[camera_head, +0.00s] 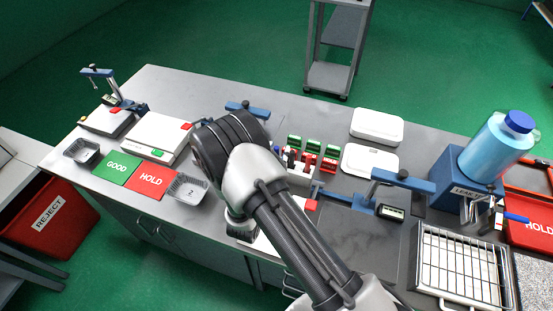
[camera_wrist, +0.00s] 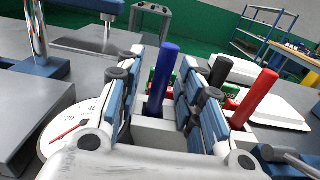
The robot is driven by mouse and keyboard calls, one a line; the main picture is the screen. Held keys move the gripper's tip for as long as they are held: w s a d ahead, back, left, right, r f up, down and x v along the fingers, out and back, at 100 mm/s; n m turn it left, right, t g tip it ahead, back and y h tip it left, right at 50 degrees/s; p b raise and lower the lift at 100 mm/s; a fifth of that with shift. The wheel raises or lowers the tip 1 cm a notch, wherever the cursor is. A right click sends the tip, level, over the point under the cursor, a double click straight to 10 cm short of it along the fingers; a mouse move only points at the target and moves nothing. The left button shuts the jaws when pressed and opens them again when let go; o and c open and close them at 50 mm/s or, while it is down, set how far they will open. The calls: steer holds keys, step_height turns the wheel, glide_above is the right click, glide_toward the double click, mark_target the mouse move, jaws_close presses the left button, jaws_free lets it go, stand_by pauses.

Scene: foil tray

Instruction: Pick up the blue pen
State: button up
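The blue pen (camera_wrist: 162,80) stands upright in a white holder (camera_wrist: 168,136) in the wrist view. My gripper (camera_wrist: 160,92) is open, with one finger to the left of the pen and the other to the right. A gap shows between the pen and each finger, so it does not look gripped. The pen's lower end is hidden in the holder. In the head view my own arm hides my gripper, and the holder (camera_head: 300,178) shows only in part just right of the arm.
A black pen (camera_wrist: 218,72) and a red pen (camera_wrist: 255,98) stand close to the right finger. A round dial (camera_wrist: 72,128) lies left of the gripper. Green-and-red items (camera_head: 312,146) stand behind the holder. A blue clamp stand (camera_head: 390,180) is to the right.

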steer(key=shift+c, duration=0.6)
jaws_close()
steer(key=shift+r, duration=0.15)
